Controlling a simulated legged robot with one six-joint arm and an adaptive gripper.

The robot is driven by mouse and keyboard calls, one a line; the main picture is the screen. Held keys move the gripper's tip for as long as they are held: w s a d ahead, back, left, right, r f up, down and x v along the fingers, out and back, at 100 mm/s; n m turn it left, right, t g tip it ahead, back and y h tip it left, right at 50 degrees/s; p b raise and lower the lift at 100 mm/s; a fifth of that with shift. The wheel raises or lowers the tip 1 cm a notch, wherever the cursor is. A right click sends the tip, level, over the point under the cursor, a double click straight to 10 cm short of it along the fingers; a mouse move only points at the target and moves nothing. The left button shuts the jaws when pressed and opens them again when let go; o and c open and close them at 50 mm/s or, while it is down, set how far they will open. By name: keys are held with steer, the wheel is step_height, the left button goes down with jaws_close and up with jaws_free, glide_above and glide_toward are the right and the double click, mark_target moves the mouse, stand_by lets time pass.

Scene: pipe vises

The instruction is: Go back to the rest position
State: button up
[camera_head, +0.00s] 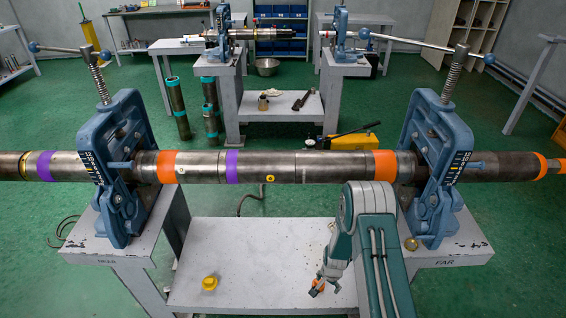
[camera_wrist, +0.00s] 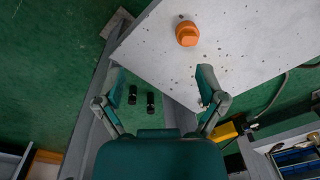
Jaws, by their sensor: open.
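My gripper (camera_head: 318,289) hangs low over the white lower shelf (camera_head: 240,250) between the two vise stands. In the wrist view my gripper (camera_wrist: 160,92) has its two fingers spread wide with nothing between them. An orange cap (camera_wrist: 187,34) rests on the shelf, beyond the fingertips and apart from them. In the head view the orange cap (camera_head: 317,284) shows partly, behind the fingers. My arm reaches in from the bottom right.
A long pipe (camera_head: 320,167) with orange and purple bands spans the left vise (camera_head: 112,160) and right vise (camera_head: 436,150), above the shelf. A yellow cap (camera_head: 209,283) lies on the shelf. A brass-coloured round part (camera_head: 411,243) sits on the right stand.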

step_height(320, 180, up, 35)
steer(key=n+t, duration=0.2)
steer(key=n, duration=0.2)
steer(key=s+r+n+t, duration=0.1)
steer(key=s+r+n, duration=0.1)
steer(key=s+r, duration=0.7)
steer(key=s+r+n+t, duration=0.2)
steer(key=s+r, duration=0.7)
steer(key=s, duration=0.6)
steer(key=shift+s+r, duration=0.2)
steer(key=shift+r, duration=0.05)
